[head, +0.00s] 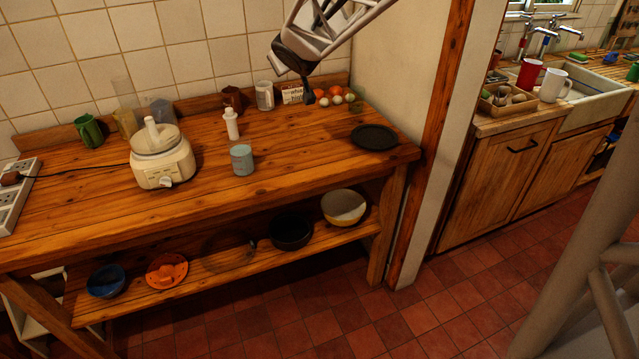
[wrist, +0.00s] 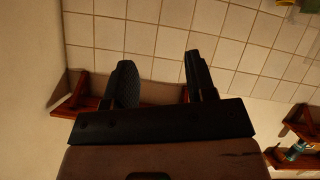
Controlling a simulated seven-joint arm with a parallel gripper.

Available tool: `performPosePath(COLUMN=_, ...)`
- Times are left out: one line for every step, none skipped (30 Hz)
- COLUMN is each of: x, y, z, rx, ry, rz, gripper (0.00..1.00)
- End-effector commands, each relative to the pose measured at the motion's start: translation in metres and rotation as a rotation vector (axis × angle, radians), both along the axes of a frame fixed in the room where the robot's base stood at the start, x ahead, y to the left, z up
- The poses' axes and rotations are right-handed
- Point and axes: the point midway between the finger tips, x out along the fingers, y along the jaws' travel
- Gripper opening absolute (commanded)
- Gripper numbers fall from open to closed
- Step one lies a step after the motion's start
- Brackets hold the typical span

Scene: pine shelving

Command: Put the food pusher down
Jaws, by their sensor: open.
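A white, narrow-topped piece (head: 232,124), which looks like the food pusher, stands upright on the wooden worktop, to the right of the cream food processor (head: 163,163). Another white upright part shows on top of the processor's lid. My gripper (head: 293,80) is raised above the back right of the worktop, well apart from the white piece. In the wrist view my gripper (wrist: 160,80) has its two dark fingers spread, with nothing between them and tiled wall beyond.
A pale blue cup (head: 242,160) stands in front of the white piece. A dark plate (head: 374,137) lies at the right end. Eggs, a white canister (head: 264,95) and a green mug (head: 89,131) line the back. The front right worktop is mostly clear.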

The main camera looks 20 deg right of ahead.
Motion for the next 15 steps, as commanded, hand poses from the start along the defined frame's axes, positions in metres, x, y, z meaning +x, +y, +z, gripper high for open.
performPosePath(x=-0.017, y=0.0, z=0.001, rx=0.002, ry=0.02, rz=-0.025, gripper=0.51)
performPosePath(x=-0.027, y=0.0, z=0.001, rx=0.004, ry=0.036, rz=-0.043, gripper=0.51)
performPosePath(x=-0.041, y=0.0, z=-0.001, rx=0.008, ry=0.058, rz=-0.064, gripper=0.51)
performPosePath(x=-0.051, y=0.0, z=-0.002, rx=0.011, ry=0.075, rz=-0.08, gripper=0.51)
performPosePath(x=-0.061, y=0.0, z=-0.004, rx=0.014, ry=0.094, rz=-0.095, gripper=0.51)
performPosePath(x=-0.075, y=0.0, z=-0.005, rx=0.019, ry=0.116, rz=-0.115, gripper=0.51)
performPosePath(x=-0.086, y=0.001, z=-0.008, rx=0.023, ry=0.136, rz=-0.13, gripper=0.51)
performPosePath(x=-0.096, y=0.001, z=-0.009, rx=0.027, ry=0.154, rz=-0.143, gripper=0.51)
performPosePath(x=-0.111, y=0.002, z=-0.012, rx=0.033, ry=0.181, rz=-0.16, gripper=0.51)
performPosePath(x=-0.122, y=0.002, z=-0.015, rx=0.039, ry=0.2, rz=-0.172, gripper=0.51)
performPosePath(x=-0.133, y=0.003, z=-0.016, rx=0.045, ry=0.219, rz=-0.184, gripper=0.51)
performPosePath(x=-0.147, y=0.005, z=-0.02, rx=0.052, ry=0.248, rz=-0.198, gripper=0.51)
performPosePath(x=-0.158, y=0.006, z=-0.022, rx=0.057, ry=0.267, rz=-0.208, gripper=0.51)
performPosePath(x=-0.169, y=0.007, z=-0.025, rx=0.065, ry=0.289, rz=-0.217, gripper=0.51)
performPosePath(x=-0.185, y=0.009, z=-0.029, rx=0.074, ry=0.317, rz=-0.229, gripper=0.51)
